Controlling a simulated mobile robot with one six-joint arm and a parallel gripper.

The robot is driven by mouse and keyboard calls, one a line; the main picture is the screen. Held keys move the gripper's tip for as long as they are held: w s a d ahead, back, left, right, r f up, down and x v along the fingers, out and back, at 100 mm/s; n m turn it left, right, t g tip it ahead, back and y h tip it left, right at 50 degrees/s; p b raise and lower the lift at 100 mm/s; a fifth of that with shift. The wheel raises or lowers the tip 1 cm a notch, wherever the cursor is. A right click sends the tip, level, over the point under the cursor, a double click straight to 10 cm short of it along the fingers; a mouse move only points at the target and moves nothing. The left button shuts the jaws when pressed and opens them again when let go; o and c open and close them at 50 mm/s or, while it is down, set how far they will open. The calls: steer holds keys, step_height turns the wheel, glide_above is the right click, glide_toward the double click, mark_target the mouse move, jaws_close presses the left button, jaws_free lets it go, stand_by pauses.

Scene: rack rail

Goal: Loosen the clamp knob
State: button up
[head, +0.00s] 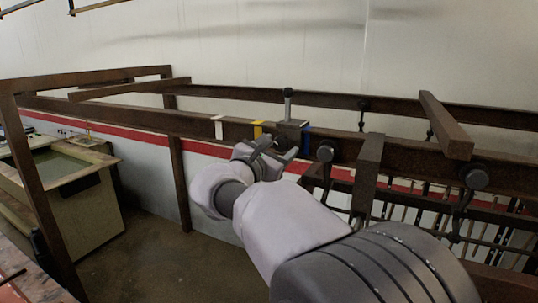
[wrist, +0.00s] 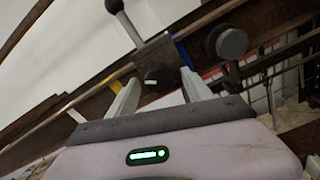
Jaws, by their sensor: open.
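The clamp block (head: 291,128) sits on the brown rail, with an upright grey lever (head: 288,104) ending in a dark ball. In the wrist view the lever (wrist: 130,28) rises left of centre. The black clamp knob (wrist: 157,77), with a white mark on its face, is on the front of the block. My gripper (wrist: 160,80) is open, with one pale finger on each side of the knob. I cannot tell whether either finger touches it. In the head view my gripper (head: 277,151) is at the block's front, and the knob is not clearly seen there.
White (head: 219,127), yellow (head: 258,129) and blue (head: 305,138) tape bands mark the rail (head: 190,121). A round dark stop (head: 325,151) protrudes right of the clamp, and an upright brown post (head: 368,170) stands farther right. A tank (head: 75,200) stands at left.

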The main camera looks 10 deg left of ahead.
steer(key=b+v, duration=0.3)
steer(key=v, duration=1.4)
steer(key=shift+w+d, duration=0.1)
